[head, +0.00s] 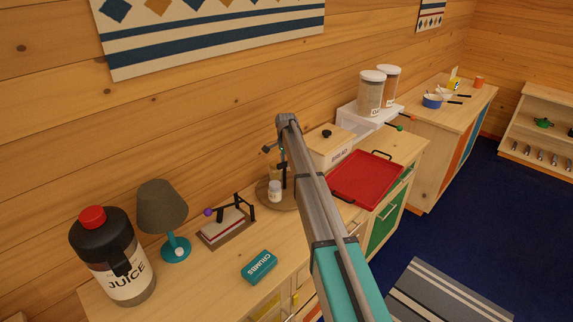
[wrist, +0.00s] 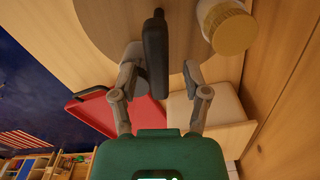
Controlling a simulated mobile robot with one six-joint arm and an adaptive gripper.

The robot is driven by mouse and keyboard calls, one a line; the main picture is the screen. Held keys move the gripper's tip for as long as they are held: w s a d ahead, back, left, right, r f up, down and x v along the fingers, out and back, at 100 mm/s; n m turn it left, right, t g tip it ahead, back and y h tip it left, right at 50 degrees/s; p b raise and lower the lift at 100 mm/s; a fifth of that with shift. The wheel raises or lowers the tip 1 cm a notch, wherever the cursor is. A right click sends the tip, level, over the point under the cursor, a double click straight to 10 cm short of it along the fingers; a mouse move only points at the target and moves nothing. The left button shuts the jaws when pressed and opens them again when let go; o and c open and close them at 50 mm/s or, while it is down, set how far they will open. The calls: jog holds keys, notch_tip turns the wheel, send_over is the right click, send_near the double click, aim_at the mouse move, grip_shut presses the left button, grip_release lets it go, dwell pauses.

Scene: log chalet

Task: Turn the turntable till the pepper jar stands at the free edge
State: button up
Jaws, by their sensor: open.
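The round wooden turntable (head: 268,201) sits on the counter, partly hidden behind my arm; its disc also fills the top of the wrist view (wrist: 105,20). A small white jar (head: 275,194) stands on its near side in the head view. In the wrist view a pale jar with a tan lid (wrist: 233,32) stands at the right of the disc. I cannot read a label or tell which is the pepper jar. My gripper (wrist: 162,62) is open over the turntable. A dark upright bar (wrist: 155,35) stands between its fingers, with gaps on both sides.
A red tray (head: 362,182) and a bread box (head: 333,148) stand right of the turntable. A black-armed stand with a book (head: 226,228), a teal crumbs box (head: 259,267), a lamp (head: 163,207) and a juice jug (head: 113,265) stand left. The log wall is behind.

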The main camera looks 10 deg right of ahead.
grip_shut()
jog(key=shift+d, duration=0.3)
dwell(0.4)
